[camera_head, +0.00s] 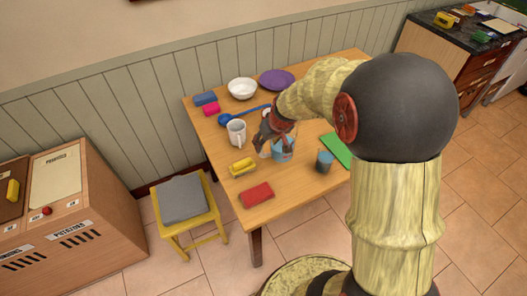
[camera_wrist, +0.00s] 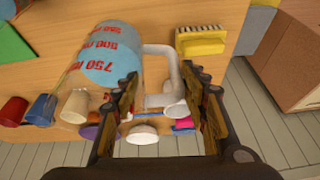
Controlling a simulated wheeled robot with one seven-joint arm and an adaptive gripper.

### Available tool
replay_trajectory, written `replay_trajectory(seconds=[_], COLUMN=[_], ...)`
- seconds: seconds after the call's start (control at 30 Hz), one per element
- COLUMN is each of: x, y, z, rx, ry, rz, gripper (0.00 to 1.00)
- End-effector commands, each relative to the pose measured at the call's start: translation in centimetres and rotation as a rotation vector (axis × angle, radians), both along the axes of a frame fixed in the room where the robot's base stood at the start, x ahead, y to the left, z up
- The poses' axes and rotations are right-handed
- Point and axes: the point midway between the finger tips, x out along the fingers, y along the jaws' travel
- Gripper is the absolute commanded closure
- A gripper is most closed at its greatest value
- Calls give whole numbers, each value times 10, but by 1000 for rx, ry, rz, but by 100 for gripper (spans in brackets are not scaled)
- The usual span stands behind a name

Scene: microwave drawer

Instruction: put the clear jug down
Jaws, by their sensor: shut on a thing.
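The clear jug (camera_head: 283,150) is light blue-tinted with red volume marks, over the near middle of the wooden table. In the wrist view the jug (camera_wrist: 112,62) lies at upper left, with its pale handle (camera_wrist: 165,50) reaching toward the space between my fingers. My gripper (camera_head: 264,140) is at the jug's left side, shut on it. In the wrist view my gripper's fingers (camera_wrist: 165,98) stand on either side of the handle's lower end. I cannot tell whether the jug's base touches the table.
On the table (camera_head: 222,155), a white mug (camera_head: 236,132) stands close left of my gripper. A yellow brush (camera_head: 242,166) and red block (camera_head: 257,195) lie nearer the front left. A bluish cup (camera_head: 325,160) and green board (camera_head: 338,151) are to the right. A white bowl (camera_head: 242,88) is behind.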

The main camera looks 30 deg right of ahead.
Motion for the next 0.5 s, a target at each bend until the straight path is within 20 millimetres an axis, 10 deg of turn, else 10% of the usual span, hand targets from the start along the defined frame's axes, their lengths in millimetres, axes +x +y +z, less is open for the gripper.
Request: replay_trajectory(seconds=[0.5], x=[16], y=[5], z=[-46], rx=[-1], ry=[-1], rz=[0], gripper=[100])
